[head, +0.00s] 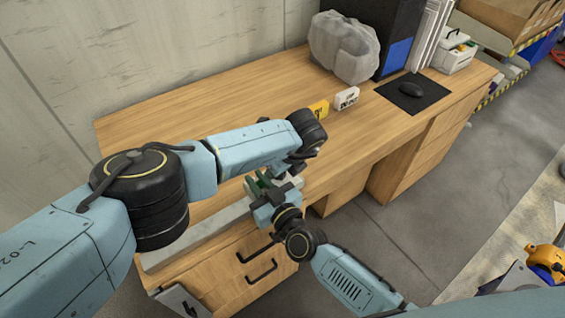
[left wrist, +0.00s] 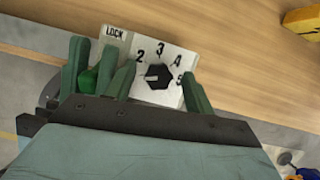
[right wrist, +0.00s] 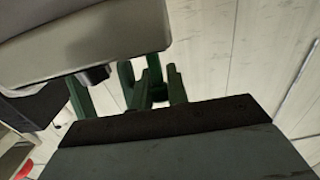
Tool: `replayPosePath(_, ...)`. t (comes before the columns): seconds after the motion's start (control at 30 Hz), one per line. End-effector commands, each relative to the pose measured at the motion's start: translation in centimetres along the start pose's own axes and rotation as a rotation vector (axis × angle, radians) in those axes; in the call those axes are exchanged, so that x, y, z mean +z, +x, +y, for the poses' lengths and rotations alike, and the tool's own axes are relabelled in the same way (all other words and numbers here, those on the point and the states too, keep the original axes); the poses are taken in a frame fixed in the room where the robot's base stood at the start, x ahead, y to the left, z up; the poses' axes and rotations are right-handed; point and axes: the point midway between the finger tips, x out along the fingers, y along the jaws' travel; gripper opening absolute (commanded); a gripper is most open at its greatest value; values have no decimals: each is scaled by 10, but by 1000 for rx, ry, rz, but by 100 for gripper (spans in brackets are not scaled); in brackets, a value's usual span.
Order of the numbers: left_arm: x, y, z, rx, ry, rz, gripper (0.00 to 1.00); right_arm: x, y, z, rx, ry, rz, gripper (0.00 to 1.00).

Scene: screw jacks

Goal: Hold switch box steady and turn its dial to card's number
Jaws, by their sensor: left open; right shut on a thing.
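The switch box (left wrist: 177,50) is white with a LOCK label and the numbers 2 to 5. Its black dial (left wrist: 158,76) has a white mark on the left side. My left gripper (left wrist: 158,88) is open, with a green finger on each side of the dial. My right gripper (head: 262,188) is shut at the box's edge under the LOCK label; its exact contact is hidden. The box shows partly in the head view (head: 289,182).
The wooden desk (head: 200,120) is clear at the back left. A bagged object (head: 343,47), a black mouse (head: 411,90) on its mat and a dark computer case (head: 400,35) stand at the far right. Drawer handles (head: 262,271) stick out at the front.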

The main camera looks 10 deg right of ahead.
Motion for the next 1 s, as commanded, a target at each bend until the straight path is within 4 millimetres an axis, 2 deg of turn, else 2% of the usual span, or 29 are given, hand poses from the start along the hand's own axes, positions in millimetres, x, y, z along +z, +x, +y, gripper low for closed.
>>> replayPosePath(0.27,1,-28,0,-3,1,-2,53,-4,2,0,2,1,9,0)
replayPosePath(0.5,2,-77,-1,-4,1,-2,53,-4,2,0,2,1,9,0)
replayPosePath(0.7,1,-108,0,-1,0,-1,53,-4,2,0,2,2,9,0)
replayPosePath(0.83,1,-117,0,-1,-1,-1,53,-4,2,0,2,2,9,0)
replayPosePath(1.0,1,-119,0,1,-2,0,53,-4,2,0,2,2,9,0)
